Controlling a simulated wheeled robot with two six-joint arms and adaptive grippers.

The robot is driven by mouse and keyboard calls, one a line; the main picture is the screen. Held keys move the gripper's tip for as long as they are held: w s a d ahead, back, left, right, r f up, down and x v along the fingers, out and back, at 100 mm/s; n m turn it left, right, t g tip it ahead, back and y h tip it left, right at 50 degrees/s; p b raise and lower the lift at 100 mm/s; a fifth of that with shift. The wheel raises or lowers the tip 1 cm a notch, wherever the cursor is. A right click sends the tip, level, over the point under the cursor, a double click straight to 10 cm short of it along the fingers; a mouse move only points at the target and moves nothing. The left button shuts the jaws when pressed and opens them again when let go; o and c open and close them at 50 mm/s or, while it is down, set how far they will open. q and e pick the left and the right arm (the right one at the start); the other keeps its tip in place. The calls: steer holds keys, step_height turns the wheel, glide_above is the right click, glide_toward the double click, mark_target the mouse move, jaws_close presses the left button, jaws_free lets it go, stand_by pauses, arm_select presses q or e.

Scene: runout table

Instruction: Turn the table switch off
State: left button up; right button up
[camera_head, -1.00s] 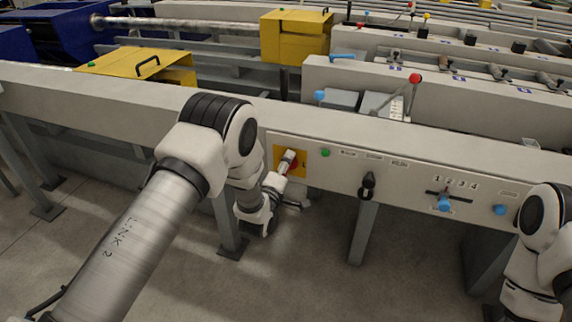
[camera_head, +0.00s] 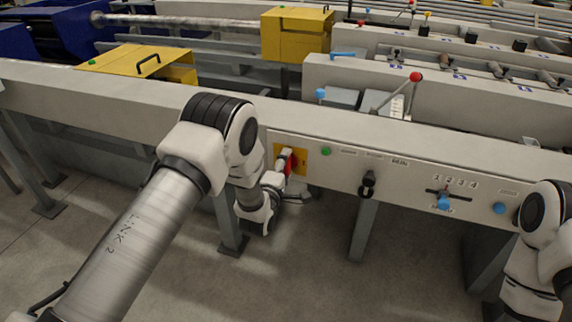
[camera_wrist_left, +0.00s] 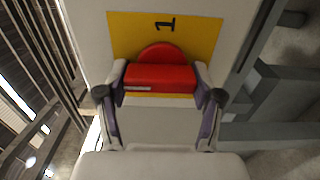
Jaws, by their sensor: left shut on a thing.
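The table switch is a red rotary handle (camera_wrist_left: 160,77) on a yellow plate (camera_wrist_left: 205,35) marked "1", seen in the left wrist view. In the head view its red part (camera_head: 291,166) and yellow plate (camera_head: 301,161) show on the table's front panel, partly covered by my gripper. My left gripper (camera_head: 284,161) is at the switch. In the left wrist view its two fingers (camera_wrist_left: 160,85) are closed on opposite ends of the handle's grip. The handle's bar lies straight across between the fingers there. My right gripper is out of view; only part of the right arm shows.
Along the same panel are a green button (camera_head: 326,152), a black selector (camera_head: 368,184), a blue slider knob (camera_head: 444,202) and a blue button (camera_head: 499,208). A red-tipped lever (camera_head: 415,77) stands above. Table legs (camera_head: 364,232) stand below; the floor in front is open.

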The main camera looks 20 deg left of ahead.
arm_select(q)
steer(key=o, duration=1.2)
steer(key=shift+c, duration=0.2)
steer(key=s, duration=1.2)
steer(key=shift+a, duration=0.25)
